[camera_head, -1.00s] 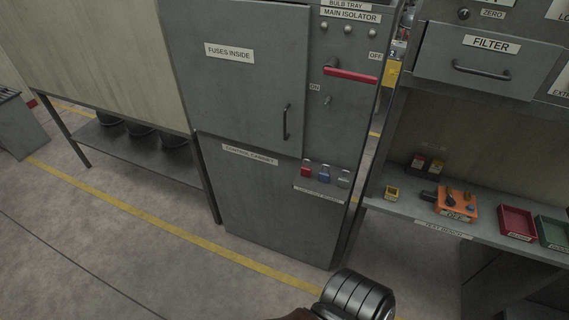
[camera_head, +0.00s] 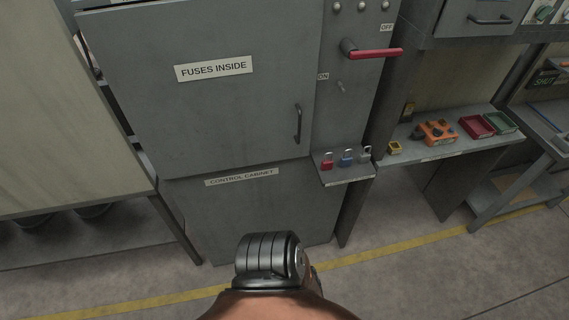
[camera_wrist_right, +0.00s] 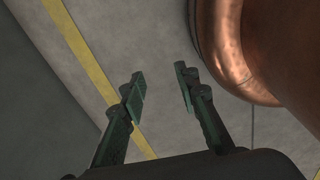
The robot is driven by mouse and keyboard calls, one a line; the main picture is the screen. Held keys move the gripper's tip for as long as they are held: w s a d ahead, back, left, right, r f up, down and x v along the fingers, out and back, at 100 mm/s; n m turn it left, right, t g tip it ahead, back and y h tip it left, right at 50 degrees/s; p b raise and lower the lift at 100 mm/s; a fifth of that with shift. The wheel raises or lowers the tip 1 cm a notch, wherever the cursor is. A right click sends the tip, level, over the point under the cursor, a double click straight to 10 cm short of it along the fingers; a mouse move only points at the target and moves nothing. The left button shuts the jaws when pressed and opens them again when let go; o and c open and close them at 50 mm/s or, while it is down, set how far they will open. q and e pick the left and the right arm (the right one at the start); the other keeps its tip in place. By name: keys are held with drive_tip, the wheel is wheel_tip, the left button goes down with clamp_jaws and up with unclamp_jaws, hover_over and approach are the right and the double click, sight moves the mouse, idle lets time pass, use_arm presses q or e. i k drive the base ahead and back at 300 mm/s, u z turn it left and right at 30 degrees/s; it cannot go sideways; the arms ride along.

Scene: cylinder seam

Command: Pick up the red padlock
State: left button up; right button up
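The red padlock (camera_head: 327,162) stands on a small grey shelf (camera_head: 345,178) on the front of the control cabinet, at the left end of a row of padlocks. A blue padlock (camera_head: 347,158) and a grey padlock (camera_head: 365,154) stand to its right. My right gripper (camera_wrist_right: 160,85) is in the right wrist view, its two fingers apart with nothing between them, above the floor. No padlock shows in that view. In the head view neither gripper shows; only part of my own arm is at the bottom middle, below the shelf. My left gripper is in no view.
The control cabinet (camera_head: 240,215) has a door handle (camera_head: 298,124) left of the padlocks and a red isolator lever (camera_head: 372,52) above them. A workbench (camera_head: 455,145) with an orange box (camera_head: 436,132) and trays stands to the right. The floor in front is clear.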

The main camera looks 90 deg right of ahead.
sight(326, 165)
drive_tip(key=z, duration=0.05)
drive_tip(key=i, duration=0.4)
drive_tip(key=z, duration=2.75)
